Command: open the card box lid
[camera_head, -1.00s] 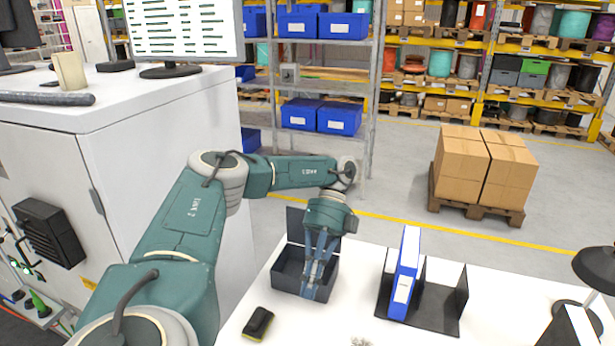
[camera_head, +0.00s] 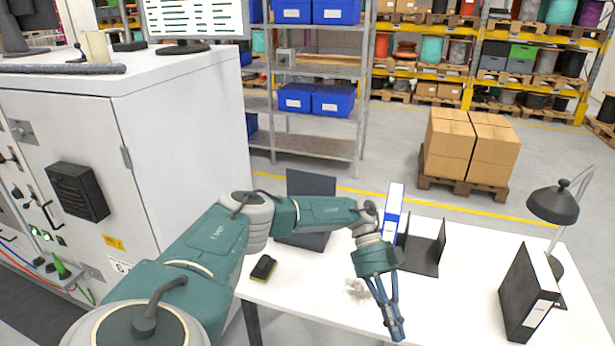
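The card box (camera_head: 306,240) is dark grey and stands at the back left of the white table (camera_head: 310,287). Its lid (camera_head: 310,190) stands up at the rear, so the box is open. My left arm crosses in front and hides part of the box. My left gripper (camera_head: 397,332) hangs over the table to the right of the box, well apart from it. Its fingers converge at the tips and it looks shut, with nothing seen between them. My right gripper is not in view.
A blue-and-white binder (camera_head: 393,212) stands in a black holder (camera_head: 428,247) behind my gripper. A small black-and-yellow object (camera_head: 263,268) lies at the left. A black binder (camera_head: 528,292) and a lamp (camera_head: 553,205) stand at the right. The table's front middle is mostly clear.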

